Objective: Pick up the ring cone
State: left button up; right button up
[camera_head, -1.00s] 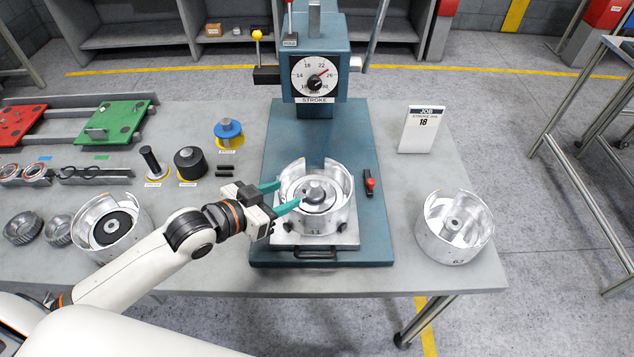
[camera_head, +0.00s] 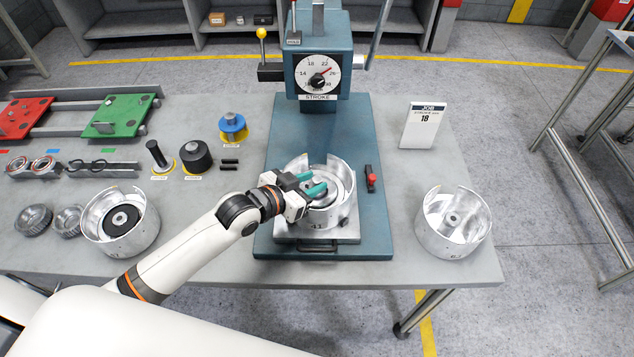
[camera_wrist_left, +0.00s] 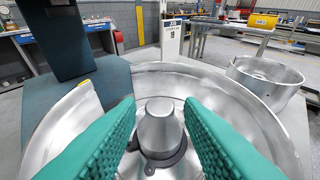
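A short silver tapered piece with a flat-topped knob, which looks like the ring cone, shows in the left wrist view (camera_wrist_left: 160,128). It stands upright on a dark flanged base inside an open-sided metal drum (camera_head: 347,175) on the press plate. My left gripper (camera_head: 314,186) reaches into this drum with its teal fingers. In the left wrist view the fingers are apart on either side of the piece, with gaps visible; they are open and empty. In the head view the gripper mostly hides the piece. My right gripper is not in view.
The blue press (camera_head: 320,60) rises just behind the drum. A red-tipped tool (camera_head: 371,180) lies to its right. Other drums stand at right (camera_head: 436,225) and left (camera_head: 148,222). A blue spool (camera_head: 232,125) and black cylinder (camera_head: 195,157) stand left. A job card (camera_head: 423,128) stands back right.

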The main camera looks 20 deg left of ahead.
pick_arm(q)
grip_shut()
